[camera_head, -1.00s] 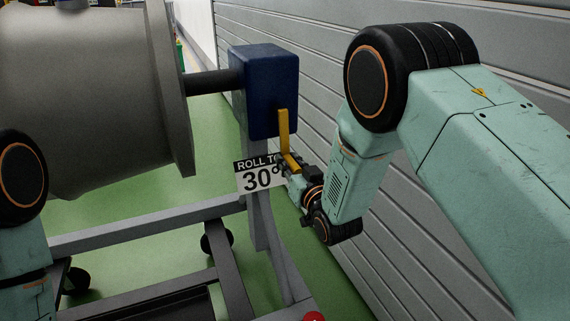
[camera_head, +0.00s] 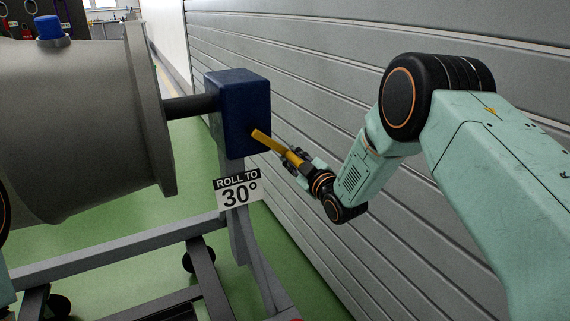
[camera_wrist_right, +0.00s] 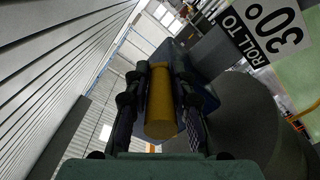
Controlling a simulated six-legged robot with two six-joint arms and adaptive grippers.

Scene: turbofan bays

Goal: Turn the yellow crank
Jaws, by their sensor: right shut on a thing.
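The yellow crank (camera_head: 268,142) sticks out from the blue gearbox (camera_head: 240,112) and slants down to the right in the head view. My right gripper (camera_head: 300,163) is at the crank's outer end and is shut on it. In the right wrist view the yellow crank handle (camera_wrist_right: 160,105) lies between the two dark fingers of my right gripper (camera_wrist_right: 160,90). The fingers hide part of the handle. My left gripper is not seen; only a sliver of my left arm shows at the left edge.
A sign reading "ROLL TO 30°" (camera_head: 238,190) hangs below the gearbox. A shaft (camera_head: 190,106) joins the gearbox to a large grey engine casing (camera_head: 80,120). A grey wheeled stand (camera_head: 120,240) is below. A ribbed grey wall (camera_head: 330,60) runs close along the right.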

